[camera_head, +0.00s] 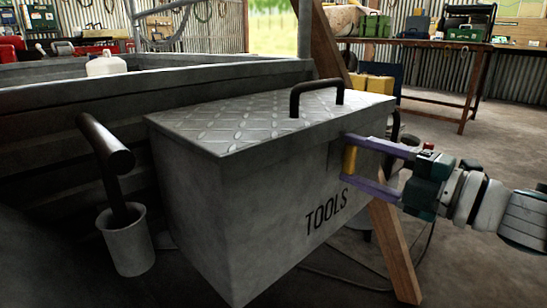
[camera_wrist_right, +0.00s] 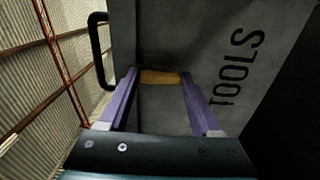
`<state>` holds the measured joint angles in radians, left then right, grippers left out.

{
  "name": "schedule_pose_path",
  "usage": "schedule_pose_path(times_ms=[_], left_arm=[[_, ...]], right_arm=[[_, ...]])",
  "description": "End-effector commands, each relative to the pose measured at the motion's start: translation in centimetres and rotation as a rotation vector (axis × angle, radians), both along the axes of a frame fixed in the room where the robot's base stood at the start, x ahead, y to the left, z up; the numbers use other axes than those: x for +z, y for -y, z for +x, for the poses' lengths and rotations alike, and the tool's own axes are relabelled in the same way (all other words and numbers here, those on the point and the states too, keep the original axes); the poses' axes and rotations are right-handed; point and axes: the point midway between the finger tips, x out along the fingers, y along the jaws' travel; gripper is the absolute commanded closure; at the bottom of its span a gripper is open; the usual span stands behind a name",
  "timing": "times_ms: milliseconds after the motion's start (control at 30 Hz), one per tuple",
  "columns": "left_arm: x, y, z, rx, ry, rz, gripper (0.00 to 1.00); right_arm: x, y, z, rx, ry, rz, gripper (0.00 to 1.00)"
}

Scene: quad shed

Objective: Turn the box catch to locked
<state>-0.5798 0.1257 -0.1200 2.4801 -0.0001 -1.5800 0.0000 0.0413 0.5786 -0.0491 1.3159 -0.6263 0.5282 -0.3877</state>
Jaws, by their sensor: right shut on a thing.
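The grey metal toolbox (camera_head: 265,185) has a tread-plate lid (camera_head: 240,122), which is down, and "TOOLS" lettered on its front. The yellow box catch (camera_head: 350,159) is on the front face just under the lid edge. It looks upright in the head view. My right gripper (camera_head: 348,161) comes in from the right, with one purple finger above the catch and one below. In the right wrist view the yellow catch (camera_wrist_right: 160,77) spans between the fingertips, and the gripper is shut on it. The catch's mount is dark and hard to make out. My left gripper is not in view.
A black lid handle (camera_head: 316,92) rises from the lid. A wooden post (camera_head: 394,250) leans close behind and below my right gripper. A dark bent bar (camera_head: 105,150) and a grey cup (camera_head: 127,240) stand left of the box. A workbench (camera_head: 440,48) is far back right.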

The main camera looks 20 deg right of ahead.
Motion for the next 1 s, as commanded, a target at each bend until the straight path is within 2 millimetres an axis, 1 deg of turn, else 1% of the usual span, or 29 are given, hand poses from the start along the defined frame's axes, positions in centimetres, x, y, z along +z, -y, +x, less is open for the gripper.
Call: schedule_pose_path(times_ms=[567,600,833,1000], left_arm=[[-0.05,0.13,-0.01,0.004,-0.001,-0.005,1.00],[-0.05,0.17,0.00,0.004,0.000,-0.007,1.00],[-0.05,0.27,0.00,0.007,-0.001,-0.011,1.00],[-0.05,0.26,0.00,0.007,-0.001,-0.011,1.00]], right_arm=[[-0.01,0.02,0.00,-0.001,0.012,-0.031,0.91],[-0.01,0.02,0.00,0.000,0.012,-0.031,0.32],[0.00,0.01,-0.01,0.000,0.012,-0.029,0.06],[0.00,0.01,-0.01,0.000,0.011,-0.028,0.05]])
